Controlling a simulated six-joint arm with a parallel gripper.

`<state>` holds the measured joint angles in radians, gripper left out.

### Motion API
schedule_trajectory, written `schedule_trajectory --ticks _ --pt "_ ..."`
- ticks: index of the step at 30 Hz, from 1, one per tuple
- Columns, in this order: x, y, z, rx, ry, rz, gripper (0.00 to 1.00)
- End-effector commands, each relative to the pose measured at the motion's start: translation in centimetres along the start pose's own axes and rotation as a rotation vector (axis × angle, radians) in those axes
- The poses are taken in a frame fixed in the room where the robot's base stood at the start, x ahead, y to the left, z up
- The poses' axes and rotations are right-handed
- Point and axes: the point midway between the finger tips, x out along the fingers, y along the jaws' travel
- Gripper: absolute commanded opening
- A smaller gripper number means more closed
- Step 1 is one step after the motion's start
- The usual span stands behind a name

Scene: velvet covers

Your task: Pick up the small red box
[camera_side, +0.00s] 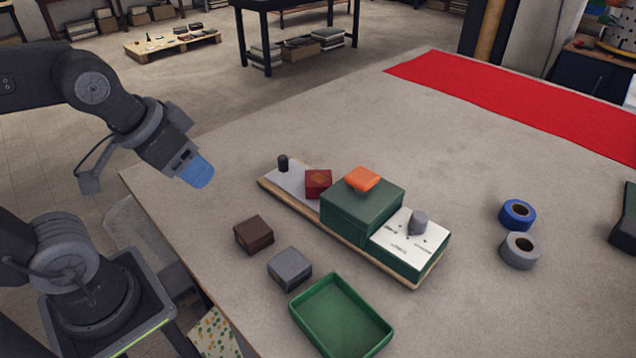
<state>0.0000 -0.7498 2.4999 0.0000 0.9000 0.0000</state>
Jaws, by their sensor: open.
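The small red box (318,184) is dark red with a brownish patch on top. It sits on the wood-edged board (285,195), just left of the large dark green block (350,220). I cannot tell if they touch. My gripper (197,172) has blue fingertips and is open. It hangs above the left part of the table, up and left of the red box and apart from it. No object shows in it, but the gap between the fingers is hard to see.
An orange block (362,179) lies on the green block. A brown box (253,235), grey box (289,268) and green tray (340,315) sit in front. Blue (517,214) and grey (519,250) tape rolls are right. A red cloth (530,105) covers the back.

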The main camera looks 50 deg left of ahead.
Motion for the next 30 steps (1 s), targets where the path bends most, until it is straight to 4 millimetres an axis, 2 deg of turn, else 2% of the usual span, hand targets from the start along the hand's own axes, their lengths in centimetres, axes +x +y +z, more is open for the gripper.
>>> schedule_trajectory --ticks 11,23,30 --pt "0.0 0.0 0.0 0.0 0.0 0.0 0.51" --pt "0.0 0.0 0.0 0.0 0.0 0.0 0.88" --pt "-0.01 0.0 -0.07 0.002 -0.001 0.0 0.89"
